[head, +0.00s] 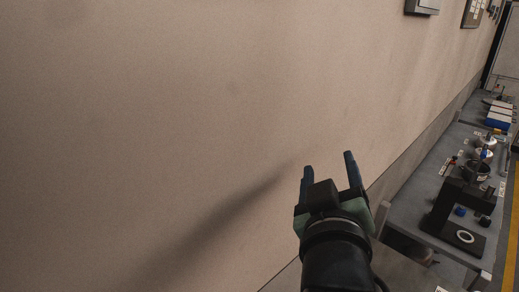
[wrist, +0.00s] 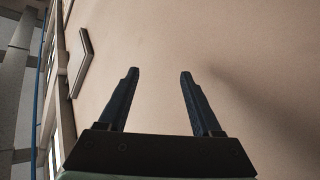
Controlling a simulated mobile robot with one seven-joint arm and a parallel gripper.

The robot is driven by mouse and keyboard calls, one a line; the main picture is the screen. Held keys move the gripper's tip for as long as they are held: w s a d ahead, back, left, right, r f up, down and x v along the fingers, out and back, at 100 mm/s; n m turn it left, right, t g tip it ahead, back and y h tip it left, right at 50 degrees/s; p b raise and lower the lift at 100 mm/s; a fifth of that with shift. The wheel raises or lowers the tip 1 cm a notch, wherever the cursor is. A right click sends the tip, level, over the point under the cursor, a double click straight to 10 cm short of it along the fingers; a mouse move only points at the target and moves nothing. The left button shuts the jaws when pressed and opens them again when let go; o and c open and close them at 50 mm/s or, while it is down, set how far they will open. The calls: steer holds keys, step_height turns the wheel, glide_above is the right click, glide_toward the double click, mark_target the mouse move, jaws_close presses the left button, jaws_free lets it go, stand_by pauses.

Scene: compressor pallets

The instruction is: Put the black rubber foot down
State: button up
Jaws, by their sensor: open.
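My gripper (head: 328,162) is raised in front of a bare beige wall in the head view. Its two dark fingers stand apart with nothing between them. In the wrist view my gripper (wrist: 158,75) also shows open and empty, with the wall behind it. I cannot make out the black rubber foot for sure in either view. A small dark piece (head: 485,221) lies on the bench at the right, too small to identify.
A long grey bench (head: 408,205) runs along the wall at the right. It carries a black stand (head: 445,200), a white ring (head: 465,237), a small blue piece (head: 460,211), several bowls and blue-and-white items farther back. A yellow floor line (head: 516,215) runs beside it.

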steer(key=s+a+r+m+t+y, duration=0.1)
steer(key=s+a+r+t, duration=0.2)
steer(key=r, duration=0.5)
steer(key=s+a+r+m+t+y, duration=0.1)
steer(key=s+a+r+t, duration=0.2)
steer(key=r, duration=0.6)
steer(key=s+a+r+m+t+y, duration=0.1)
steer(key=s+a+r+t+y, duration=0.1)
steer(key=s+a+r+t, duration=0.2)
step_height(320, 180, up, 4)
steer(key=s+a, duration=0.2)
steer(key=shift+s+a+r, duration=0.15)
steer(key=shift+s+a, duration=0.05)
steer(key=shift+s, duration=0.1)
step_height(320, 180, down, 8)
steer(key=b, duration=0.8)
steer(key=shift+w, duration=0.15)
steer(key=shift+a, duration=0.1)
steer(key=shift+c, duration=1.3)
